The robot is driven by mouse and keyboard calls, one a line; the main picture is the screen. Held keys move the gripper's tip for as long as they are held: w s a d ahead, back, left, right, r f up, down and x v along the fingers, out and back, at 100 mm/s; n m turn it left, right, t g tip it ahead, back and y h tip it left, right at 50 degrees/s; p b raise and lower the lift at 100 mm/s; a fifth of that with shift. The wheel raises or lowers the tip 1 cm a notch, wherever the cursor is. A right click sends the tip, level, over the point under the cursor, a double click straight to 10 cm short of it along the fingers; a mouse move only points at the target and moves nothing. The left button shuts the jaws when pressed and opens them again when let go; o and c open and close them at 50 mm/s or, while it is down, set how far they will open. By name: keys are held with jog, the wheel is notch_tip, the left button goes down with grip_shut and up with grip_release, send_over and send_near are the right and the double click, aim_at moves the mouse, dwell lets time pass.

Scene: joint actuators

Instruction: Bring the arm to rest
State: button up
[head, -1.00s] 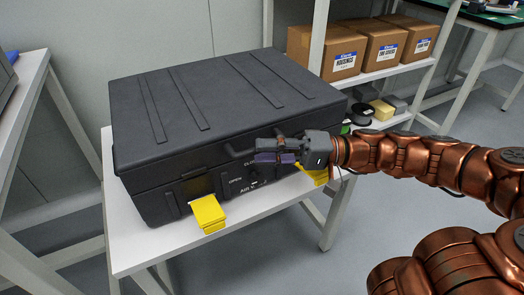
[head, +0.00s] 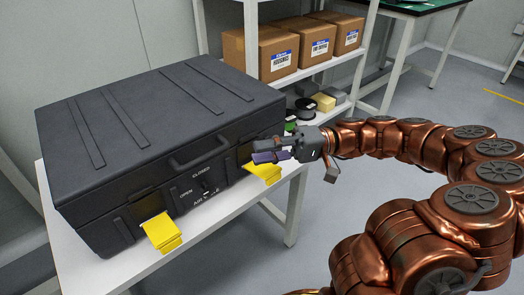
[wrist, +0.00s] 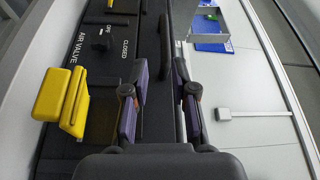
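My gripper (head: 256,150) is beside the right end of the black case's (head: 150,120) front, above the right yellow latch (head: 262,173). In the wrist view my gripper (wrist: 160,82) has its two purple-padded fingers apart, with nothing held between them. Whether a finger touches the case cannot be told. The case lid is down. The left yellow latch (head: 162,232) and the right one both stick out from the case front. The dark air valve knob (head: 207,187) sits between them and also shows in the wrist view (wrist: 103,40).
The case stands on a white table (head: 75,270). A white shelf (head: 345,68) behind it holds cardboard boxes (head: 258,50) above and small items, including a dark spool (head: 304,108), below. The floor (head: 260,265) right of the table's front is clear.

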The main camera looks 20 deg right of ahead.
jog(key=shift+s+a+r+p, duration=0.1)
jog(key=shift+a+r+p, duration=0.1)
jog(key=shift+r+p, duration=0.15)
jog(key=s+a+r+n+g+h+p, duration=0.1)
jog(key=s+a+r+g+h+p, duration=0.1)
jog(key=s+a+r+h+p, duration=0.55)
jog(key=s+a+r+n+g+h+p, duration=0.15)
jog(key=s+r+p, duration=0.4)
jog(key=p, duration=0.55)
jog(key=s+d+r+m+h+p, duration=0.2)
jog(key=s+d+r+h+p, duration=0.2)
jog(key=r+p, duration=0.3)
jog(key=s+d+r+m+t+h+p, duration=0.1)
jog(key=s+d+r+h+p, duration=0.3)
jog(key=r+p, duration=0.4)
jog(key=d+m+h+p, duration=0.1)
jog(key=d+p, duration=0.1)
jog(key=p, duration=0.3)
jog(key=shift+s+d+h+p, duration=0.25)
jog(key=shift+h+p, duration=0.15)
